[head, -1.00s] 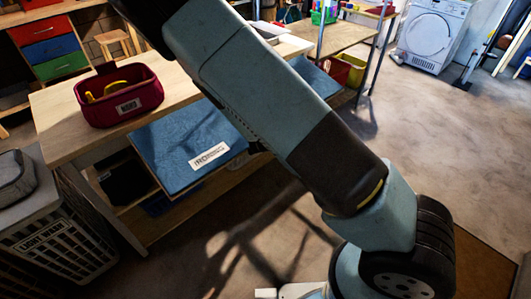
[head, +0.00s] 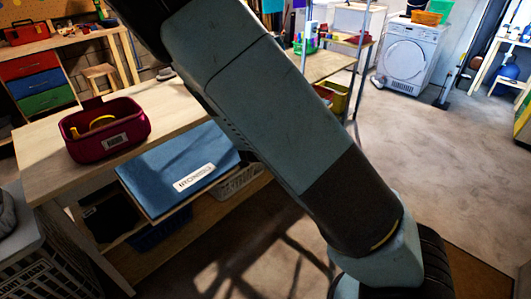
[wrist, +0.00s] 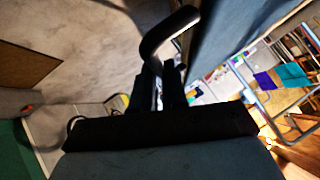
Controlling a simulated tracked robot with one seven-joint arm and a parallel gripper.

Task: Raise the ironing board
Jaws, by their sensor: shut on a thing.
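The blue ironing board (head: 165,175), with a white label, slopes along the side of a wooden workbench (head: 60,160) in the head view. My arm crosses in front of its right end. In the wrist view a blue surface (wrist: 235,30), likely the board, fills the upper middle. My gripper (wrist: 163,75) is beside it, shut on a dark curved bar (wrist: 165,35), which looks like a handle. The exact contact is dark and hard to make out. My gripper is hidden behind my arm in the head view.
A dark red bin (head: 105,138) stands on the workbench. A white basket (head: 240,181) shows below the board. A grey laundry hamper (head: 40,265) stands at lower left. A white washer (head: 408,58) is at the back. Open concrete floor lies to the right.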

